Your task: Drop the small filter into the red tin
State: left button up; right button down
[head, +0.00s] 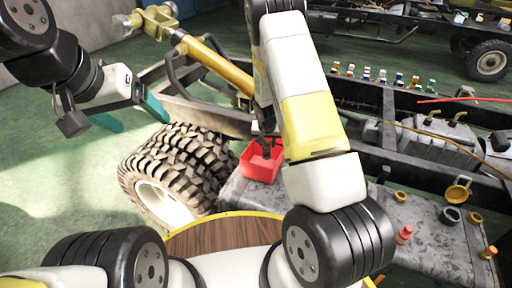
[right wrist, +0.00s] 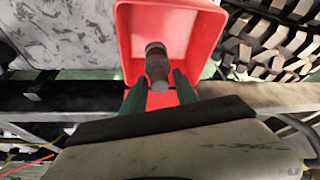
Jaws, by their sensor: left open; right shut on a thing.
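The red tin (head: 259,168) stands on the grey speckled surface near the middle of the head view. It fills the upper middle of the right wrist view (right wrist: 128,45), its open side facing the camera. My right gripper (right wrist: 162,82) is shut on the small filter (right wrist: 157,62), a dark grey ribbed cylinder, which shows against the inside of the tin. In the head view the right gripper (head: 266,146) is at the tin, and the filter is hard to make out. My left gripper (head: 132,112) is open and empty, up at the left.
A large tyre (head: 180,165) stands just left of the tin. On the grey surface at right are a red peg (head: 404,235), a black ring (head: 451,215) and several yellow parts (head: 458,192). Chassis rails and a yellow cylinder (head: 215,65) lie behind.

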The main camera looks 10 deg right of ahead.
jog(key=c, duration=0.9)
grip_release()
jog(key=shift+o, duration=0.2)
jog(key=shift+r, duration=0.15)
jog(key=v, duration=0.7)
jog(key=shift+s+r, duration=0.2)
